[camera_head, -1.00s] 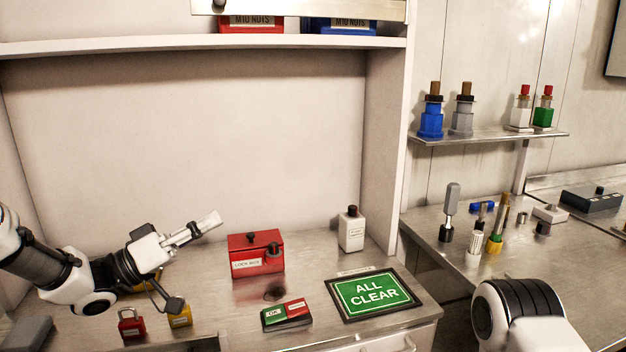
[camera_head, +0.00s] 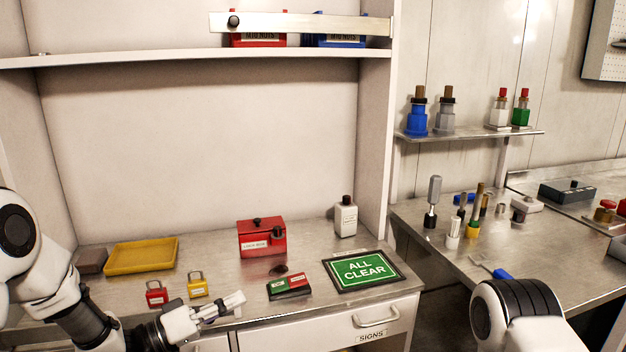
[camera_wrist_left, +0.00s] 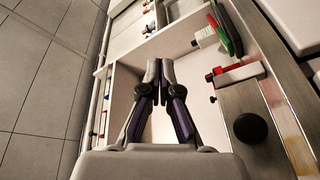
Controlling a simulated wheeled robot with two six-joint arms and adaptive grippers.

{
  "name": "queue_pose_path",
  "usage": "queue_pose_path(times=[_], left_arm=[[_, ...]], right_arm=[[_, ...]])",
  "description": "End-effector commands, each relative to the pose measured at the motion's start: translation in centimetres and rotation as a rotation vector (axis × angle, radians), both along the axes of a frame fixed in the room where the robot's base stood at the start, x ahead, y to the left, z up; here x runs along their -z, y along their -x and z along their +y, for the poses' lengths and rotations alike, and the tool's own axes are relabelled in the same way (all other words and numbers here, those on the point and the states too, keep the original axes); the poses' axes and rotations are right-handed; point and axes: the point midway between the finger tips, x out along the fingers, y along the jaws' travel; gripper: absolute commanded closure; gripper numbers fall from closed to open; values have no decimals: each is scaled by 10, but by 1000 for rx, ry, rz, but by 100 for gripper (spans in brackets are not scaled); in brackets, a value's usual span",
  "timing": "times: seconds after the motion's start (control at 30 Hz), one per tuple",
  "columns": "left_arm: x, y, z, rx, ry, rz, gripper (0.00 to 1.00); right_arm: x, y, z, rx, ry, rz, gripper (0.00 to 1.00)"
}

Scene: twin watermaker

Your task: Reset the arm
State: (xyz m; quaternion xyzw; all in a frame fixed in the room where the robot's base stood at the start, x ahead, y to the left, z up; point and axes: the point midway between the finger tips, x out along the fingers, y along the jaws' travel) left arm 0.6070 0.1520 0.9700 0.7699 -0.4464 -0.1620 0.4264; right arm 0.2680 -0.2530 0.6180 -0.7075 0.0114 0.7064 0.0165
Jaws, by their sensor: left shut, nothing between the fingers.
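My left gripper (camera_head: 236,300) is low at the front edge of the metal counter (camera_head: 215,272), in front of the yellow padlock. It is shut and empty. In the left wrist view its two fingers (camera_wrist_left: 154,66) meet at the tips with nothing between them. My right arm (camera_head: 515,310) shows at the lower right, but its gripper is out of view.
A red lock box (camera_head: 262,240), a red padlock (camera_head: 156,294), a yellow padlock (camera_head: 198,285), a yellow tray (camera_head: 142,256), a green-and-red block (camera_head: 289,287), a white bottle (camera_head: 346,218) and an ALL CLEAR sign (camera_head: 363,270) stand on the counter. Tools crowd the right bench.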

Motion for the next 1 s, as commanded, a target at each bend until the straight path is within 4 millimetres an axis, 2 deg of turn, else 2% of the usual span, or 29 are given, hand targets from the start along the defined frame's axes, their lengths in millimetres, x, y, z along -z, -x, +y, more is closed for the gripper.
queue_pose_path(times=[0.17,0.27,0.3,0.37,0.4,0.47,0.5,0.6,0.7,0.8,1.0], left_arm=[[91,25,-10,-104,-81,244,100],[161,58,-7,-198,-210,414,100],[191,78,-4,-234,-288,487,100],[232,114,5,-279,-421,596,100],[256,141,13,-299,-520,664,100],[286,185,28,-313,-681,763,100],[301,216,40,-312,-794,829,100],[317,286,72,-267,-1073,965,100],[316,332,98,-174,-1282,1047,100],[317,342,102,-75,-1363,1023,100],[317,341,102,-55,-1374,1000,100]], right_arm=[[-14,0,0,0,0,0,60],[-22,0,0,0,0,0,60],[-26,0,0,0,0,0,60],[-30,0,0,0,0,0,60],[-32,0,0,0,0,0,60],[-35,0,0,0,0,0,60],[-36,0,0,0,0,0,60],[-36,0,0,0,0,0,60],[-35,0,0,0,0,0,60],[-34,0,0,0,0,0,60],[-34,0,0,0,0,0,60]])
